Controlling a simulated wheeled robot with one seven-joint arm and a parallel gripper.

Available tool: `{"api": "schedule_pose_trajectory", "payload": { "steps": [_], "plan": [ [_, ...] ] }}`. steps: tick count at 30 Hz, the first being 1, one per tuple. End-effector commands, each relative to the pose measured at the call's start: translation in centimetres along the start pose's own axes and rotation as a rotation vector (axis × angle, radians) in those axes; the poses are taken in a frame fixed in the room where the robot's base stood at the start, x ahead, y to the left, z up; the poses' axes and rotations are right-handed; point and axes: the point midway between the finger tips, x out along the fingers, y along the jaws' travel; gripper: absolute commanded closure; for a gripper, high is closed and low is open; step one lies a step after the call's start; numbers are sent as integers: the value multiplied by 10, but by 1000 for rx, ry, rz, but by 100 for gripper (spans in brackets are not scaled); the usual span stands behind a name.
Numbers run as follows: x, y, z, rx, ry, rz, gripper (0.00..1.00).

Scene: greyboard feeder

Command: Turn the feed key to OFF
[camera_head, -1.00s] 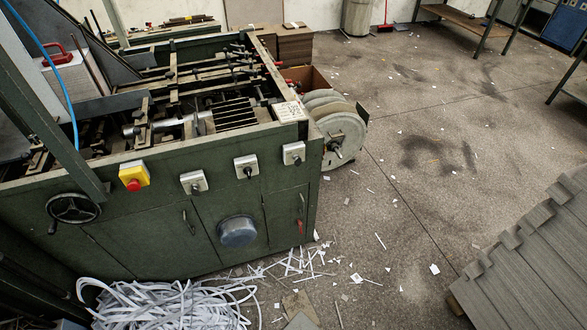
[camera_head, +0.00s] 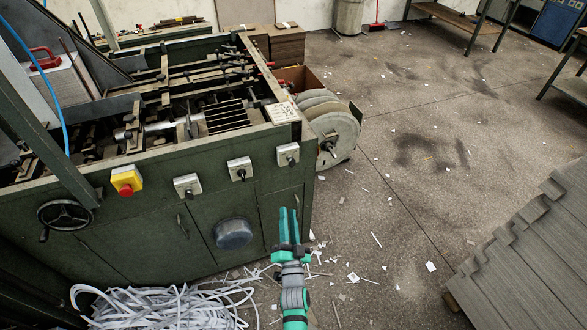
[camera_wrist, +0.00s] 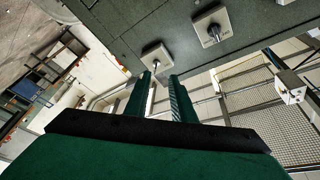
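Three grey switch boxes with dark knobs or keys sit on the green machine's front panel: left (camera_head: 187,186), middle (camera_head: 240,169) and right (camera_head: 288,154). I cannot read which is the feed key or how each is set. My green gripper (camera_head: 289,213) is below the right box in the head view, in front of the cabinet door, and touches nothing visible. Its fingers are apart and empty. In the wrist view my gripper (camera_wrist: 160,78) points at one switch box (camera_wrist: 154,62), with another box (camera_wrist: 212,32) further right; both have protruding metallic keys or levers.
A yellow box with a red button (camera_head: 127,181) and a handwheel (camera_head: 68,213) are at the panel's left. Paper strips (camera_head: 165,306) heap on the floor below. A reel (camera_head: 333,135) juts out at the machine's right end.

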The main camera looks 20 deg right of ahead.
Motion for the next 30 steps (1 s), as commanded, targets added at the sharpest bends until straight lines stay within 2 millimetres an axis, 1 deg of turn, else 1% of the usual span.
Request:
{"api": "schedule_pose_trajectory", "payload": {
  "steps": [1,3,6,10,14,17,24,30],
  "plan": [
    [20,3,-9,15,17,-8,77],
    [38,6,-17,37,30,-14,77],
    [56,11,-26,59,44,-19,77],
    [68,15,-34,71,55,-20,77],
    [78,15,-35,73,56,-21,77],
    [92,13,-36,72,55,-23,77],
    [134,10,-35,72,52,-25,77],
    [160,10,-36,74,51,-24,77]
  ]
}}
